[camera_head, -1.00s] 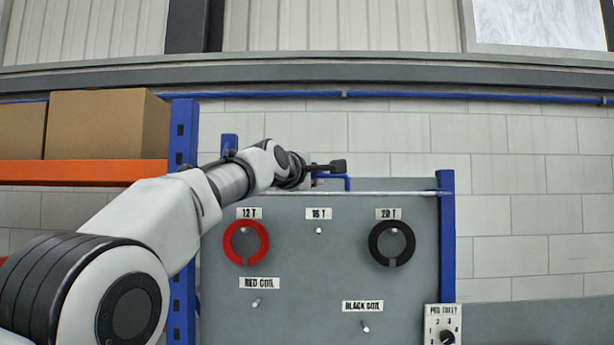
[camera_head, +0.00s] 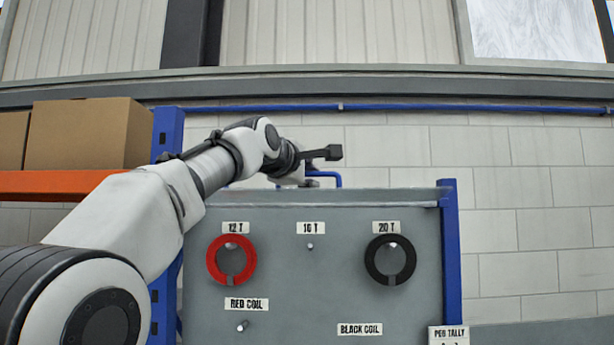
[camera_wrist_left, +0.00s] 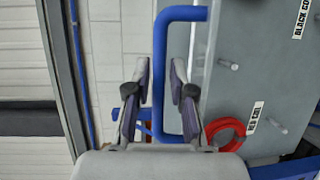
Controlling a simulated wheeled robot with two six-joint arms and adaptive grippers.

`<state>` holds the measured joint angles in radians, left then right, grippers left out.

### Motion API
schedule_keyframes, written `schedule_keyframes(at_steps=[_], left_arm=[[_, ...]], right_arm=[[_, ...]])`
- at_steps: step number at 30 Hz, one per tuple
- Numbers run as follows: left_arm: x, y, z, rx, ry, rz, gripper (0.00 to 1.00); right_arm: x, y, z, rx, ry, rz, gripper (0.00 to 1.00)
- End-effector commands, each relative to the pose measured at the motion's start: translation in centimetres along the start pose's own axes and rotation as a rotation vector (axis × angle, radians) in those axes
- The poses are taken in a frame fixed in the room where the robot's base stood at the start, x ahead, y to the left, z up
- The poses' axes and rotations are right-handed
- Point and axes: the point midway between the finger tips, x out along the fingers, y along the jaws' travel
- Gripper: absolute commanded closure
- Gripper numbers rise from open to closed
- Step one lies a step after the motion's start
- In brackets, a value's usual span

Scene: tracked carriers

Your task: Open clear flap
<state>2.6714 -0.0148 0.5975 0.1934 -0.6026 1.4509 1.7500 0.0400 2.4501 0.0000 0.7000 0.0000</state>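The clear flap is hard to make out against the grey peg board (camera_head: 290,265). A thin edge, possibly the flap's, runs along the board's top in the head view. A bent blue handle (camera_head: 330,174) stands above the board's top edge; in the left wrist view the handle (camera_wrist_left: 160,80) is large. My left gripper (camera_head: 334,152) is above the board at the handle. In the wrist view its two fingers (camera_wrist_left: 159,68) are apart, one on each side of the handle's bar, with narrow gaps. Whether they touch it is unclear. My right gripper is out of view.
A red coil (camera_head: 211,262) and a black coil (camera_head: 370,262) hang on the board's upper pegs. A blue post (camera_head: 450,250) bounds the board at right. An orange shelf (camera_head: 60,184) with cardboard boxes (camera_head: 90,133) stands at left.

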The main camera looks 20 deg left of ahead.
Motion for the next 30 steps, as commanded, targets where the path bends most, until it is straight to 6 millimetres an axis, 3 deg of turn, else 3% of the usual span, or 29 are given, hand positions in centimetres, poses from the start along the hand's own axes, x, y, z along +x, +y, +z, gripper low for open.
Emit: schedule_keyframes(at_steps=[8,18,30], left_arm=[[-1.5,0.2,0.0,0.0,0.0,0.001,0.78],[-6.8,0.0,0.4,0.001,-0.001,-0.002,0.78],[-7.1,-0.1,0.4,0.002,-0.001,-0.002,0.78]], right_arm=[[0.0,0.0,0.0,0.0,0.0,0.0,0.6],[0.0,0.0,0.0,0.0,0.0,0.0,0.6],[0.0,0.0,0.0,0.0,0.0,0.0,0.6]])
